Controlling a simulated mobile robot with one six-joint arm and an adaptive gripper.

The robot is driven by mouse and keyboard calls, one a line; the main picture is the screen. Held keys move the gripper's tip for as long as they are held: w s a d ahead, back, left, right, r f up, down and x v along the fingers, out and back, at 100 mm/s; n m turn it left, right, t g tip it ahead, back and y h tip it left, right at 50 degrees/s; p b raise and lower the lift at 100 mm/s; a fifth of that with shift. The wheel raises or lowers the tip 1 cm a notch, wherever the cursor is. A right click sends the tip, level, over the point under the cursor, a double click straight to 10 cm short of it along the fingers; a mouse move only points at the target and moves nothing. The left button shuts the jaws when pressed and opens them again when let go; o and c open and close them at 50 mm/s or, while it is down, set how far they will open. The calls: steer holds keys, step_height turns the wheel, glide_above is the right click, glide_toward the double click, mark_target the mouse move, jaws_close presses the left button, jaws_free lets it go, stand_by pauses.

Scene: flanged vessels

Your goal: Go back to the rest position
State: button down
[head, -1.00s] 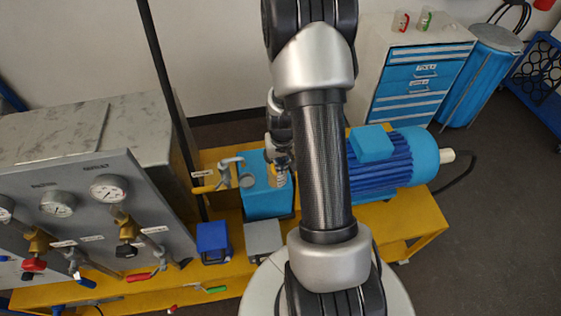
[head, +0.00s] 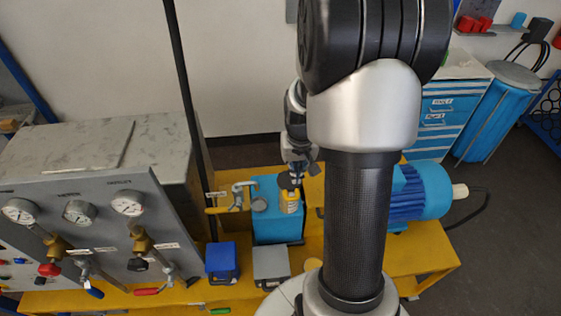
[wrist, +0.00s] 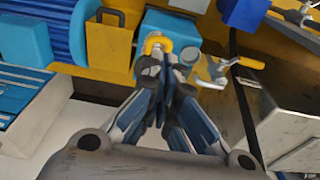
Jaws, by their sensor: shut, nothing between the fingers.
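Just past the fingertips is a yellow round fitting (wrist: 157,41) on the blue vessel. It also shows in the head view as a yellow piece (head: 290,204) below the gripper. I cannot tell whether the fingertips touch it. My arm link hides part of the bench and the blue motor (head: 423,192).
A grey panel with several gauges (head: 80,211) and valves stands at left. A valve with a yellow handle (head: 228,208) is beside the blue vessel. A dark upright pole (head: 186,90) rises behind. A blue drawer cabinet (head: 450,110) is at right, with open floor (head: 510,220) before it.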

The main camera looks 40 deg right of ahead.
steer(key=s+a+n+t+b, duration=0.2)
steer(key=s+a+n+b, duration=0.1)
steer(key=a+b, duration=1.1)
steer(key=s+a+f+n+t+b, duration=0.1)
steer(key=s+a+f+n+b, duration=0.2)
steer(key=s+a+b, duration=0.5)
steer(key=s+f+b, duration=0.1)
steer(key=s+b, duration=0.1)
steer(key=shift+s+a+f+y, duration=0.25)
steer(key=shift+s+f+y, duration=0.1)
steer(key=shift+f+y, duration=0.05)
